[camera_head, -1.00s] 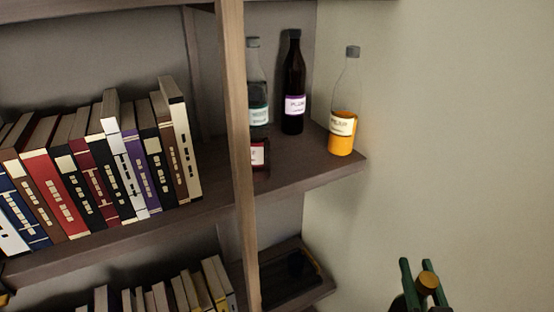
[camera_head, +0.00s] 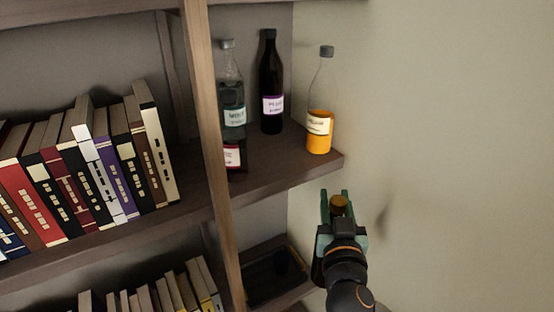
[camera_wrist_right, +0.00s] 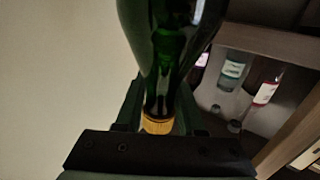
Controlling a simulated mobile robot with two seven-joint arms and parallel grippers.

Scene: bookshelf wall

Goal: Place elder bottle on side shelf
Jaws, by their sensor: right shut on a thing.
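My right gripper (camera_head: 336,208) is shut on a dark green bottle with a gold cap (camera_head: 339,201), in front of the wall and below the right end of the side shelf (camera_head: 300,172). In the right wrist view the green bottle (camera_wrist_right: 168,60) lies between the fingers with its gold cap (camera_wrist_right: 157,125) near the palm. Its label is not visible, so I cannot read whether it is elder. My left gripper is not in view.
The shelf holds a clear bottle with a pale label (camera_head: 232,95), a dark bottle with a purple-edged label (camera_head: 271,85), an orange bottle (camera_head: 319,125) at the front right, and a red-labelled bottle (camera_head: 233,156) partly behind the upright post (camera_head: 207,120). A tray (camera_head: 272,278) sits below.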

